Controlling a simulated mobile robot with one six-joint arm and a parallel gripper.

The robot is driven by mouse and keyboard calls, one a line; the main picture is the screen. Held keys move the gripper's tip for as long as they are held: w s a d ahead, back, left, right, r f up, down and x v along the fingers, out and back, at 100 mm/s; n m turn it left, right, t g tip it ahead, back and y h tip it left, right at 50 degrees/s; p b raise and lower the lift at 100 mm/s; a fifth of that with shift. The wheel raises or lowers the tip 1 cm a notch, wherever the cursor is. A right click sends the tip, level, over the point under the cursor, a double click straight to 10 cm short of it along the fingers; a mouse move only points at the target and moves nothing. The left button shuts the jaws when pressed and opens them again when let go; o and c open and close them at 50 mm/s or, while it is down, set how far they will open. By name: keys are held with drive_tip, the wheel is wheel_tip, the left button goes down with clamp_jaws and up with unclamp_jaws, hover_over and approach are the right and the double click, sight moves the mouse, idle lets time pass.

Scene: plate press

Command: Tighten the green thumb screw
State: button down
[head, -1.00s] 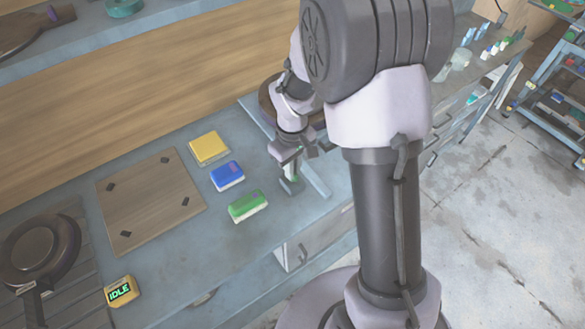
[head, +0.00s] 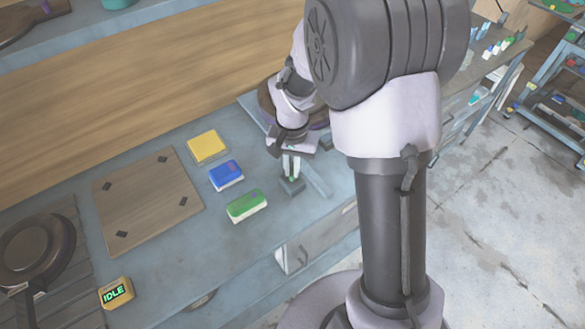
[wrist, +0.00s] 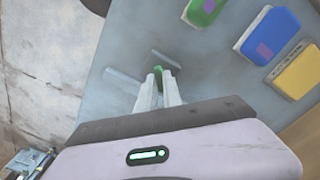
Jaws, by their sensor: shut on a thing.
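My gripper (head: 291,174) points down at the right part of the bench and is closed. In the wrist view its two pale fingers (wrist: 160,92) meet around the small green thumb screw (wrist: 158,70), of which only a sliver shows between the tips. In the head view the screw is mostly hidden by the fingers, just above a small grey block (head: 291,187).
Green (head: 246,205), blue (head: 226,175) and yellow (head: 208,147) blocks lie left of my gripper. Further left are a wooden board (head: 146,200), a pan (head: 32,247) and a yellow box reading IDLE (head: 116,293). A round dark thing (head: 268,101) stands behind my gripper.

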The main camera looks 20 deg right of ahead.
sight(292, 171)
drive_tip(key=m+b, duration=0.1)
drive_tip(key=m, duration=0.3)
drive_tip(key=shift+m, duration=0.3)
drive_tip(key=shift+m+b, duration=0.65)
drive_tip(key=shift+m, duration=1.25)
drive_tip(key=c, duration=1.5)
unclamp_jaws()
wheel_tip(292, 171, up, 18)
drive_tip(key=p, duration=0.6)
drive_tip(key=shift+f+p, duration=0.25)
drive_tip(key=shift+p, duration=0.1)
